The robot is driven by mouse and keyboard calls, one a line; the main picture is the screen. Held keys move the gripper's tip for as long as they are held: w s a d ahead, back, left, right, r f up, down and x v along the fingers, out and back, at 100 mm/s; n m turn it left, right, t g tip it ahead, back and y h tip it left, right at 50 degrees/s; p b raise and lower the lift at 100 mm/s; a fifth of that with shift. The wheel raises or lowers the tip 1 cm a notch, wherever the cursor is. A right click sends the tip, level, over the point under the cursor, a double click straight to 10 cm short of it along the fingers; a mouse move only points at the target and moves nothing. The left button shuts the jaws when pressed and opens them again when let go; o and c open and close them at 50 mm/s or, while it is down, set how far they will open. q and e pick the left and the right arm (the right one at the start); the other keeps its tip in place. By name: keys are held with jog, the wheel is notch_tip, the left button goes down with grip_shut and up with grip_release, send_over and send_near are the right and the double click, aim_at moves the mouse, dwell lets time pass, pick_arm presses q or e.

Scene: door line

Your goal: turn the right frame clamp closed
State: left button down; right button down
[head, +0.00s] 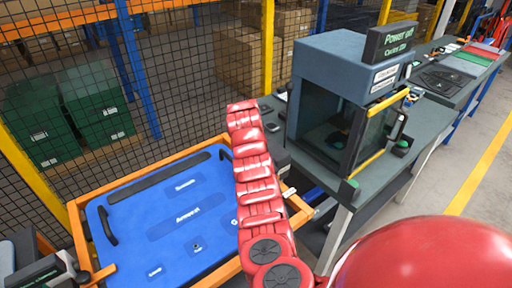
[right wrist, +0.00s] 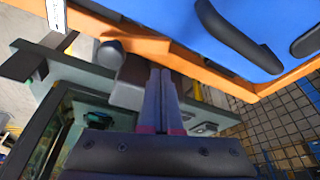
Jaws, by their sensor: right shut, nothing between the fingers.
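The blue door panel (head: 175,215) lies in an orange frame (head: 90,200) left of centre in the head view. My red right arm crosses the frame's right side and hides part of it. In the right wrist view, an orange bar (right wrist: 150,45) sticks out at the frame's edge, beside a rounded grey knob (right wrist: 110,48); it looks like the right frame clamp, but its turn is unclear. My right gripper (right wrist: 160,72) is shut and empty, its fingertips close to the bar and a grey block (right wrist: 128,85). I cannot tell whether they touch.
A grey cabinet (head: 345,75) with a yellow-edged door stands on the bench (head: 425,125) to the right of the frame. A black mesh fence (head: 190,70) runs behind the frame, with green bins (head: 95,105) beyond it. An orange tab (head: 103,272) sits at the frame's near-left corner.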

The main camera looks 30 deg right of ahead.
jog(key=shift+p+x, duration=0.55)
jog(key=shift+x, duration=1.65)
